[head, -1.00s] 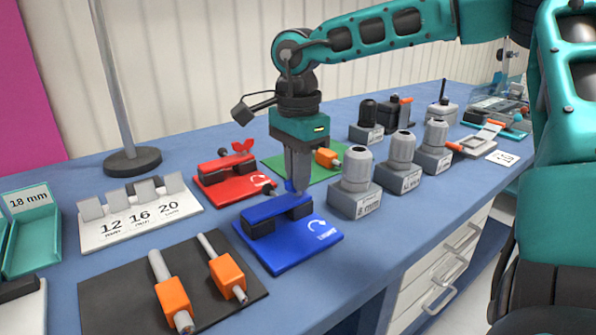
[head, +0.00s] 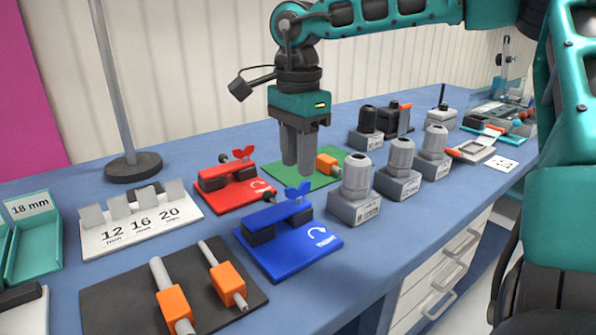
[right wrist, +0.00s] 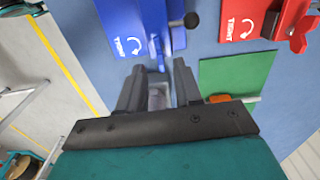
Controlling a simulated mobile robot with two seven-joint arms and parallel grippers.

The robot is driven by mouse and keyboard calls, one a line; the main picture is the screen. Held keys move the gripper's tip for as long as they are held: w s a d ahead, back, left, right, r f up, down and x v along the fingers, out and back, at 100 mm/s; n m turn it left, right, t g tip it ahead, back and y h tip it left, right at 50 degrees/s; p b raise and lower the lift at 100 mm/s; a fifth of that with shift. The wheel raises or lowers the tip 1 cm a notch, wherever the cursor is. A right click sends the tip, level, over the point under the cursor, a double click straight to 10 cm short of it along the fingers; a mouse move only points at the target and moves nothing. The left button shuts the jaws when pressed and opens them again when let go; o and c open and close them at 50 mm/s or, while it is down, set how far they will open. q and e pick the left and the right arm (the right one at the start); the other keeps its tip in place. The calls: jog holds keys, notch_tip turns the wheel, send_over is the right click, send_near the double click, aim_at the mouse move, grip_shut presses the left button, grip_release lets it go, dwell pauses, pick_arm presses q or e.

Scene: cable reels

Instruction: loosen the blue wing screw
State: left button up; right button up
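The blue clamp block (head: 272,213) stands on a blue plate (head: 290,250) with a curved arrow and white lettering. The blue plate (right wrist: 127,20) lies beyond the fingertips there. My left gripper is not in view.
A red clamp (head: 228,172) stands behind left and a green plate (head: 285,180) behind. Grey cable glands on blocks (head: 355,190) stand close to the right. Orange-bodied parts (head: 228,282) lie on a dark mat (head: 120,300) in front.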

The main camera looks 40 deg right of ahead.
aim_at(298, 185)
notch_tip(298, 185, up, 8)
jog(key=p, duration=0.1)
dwell(0.7)
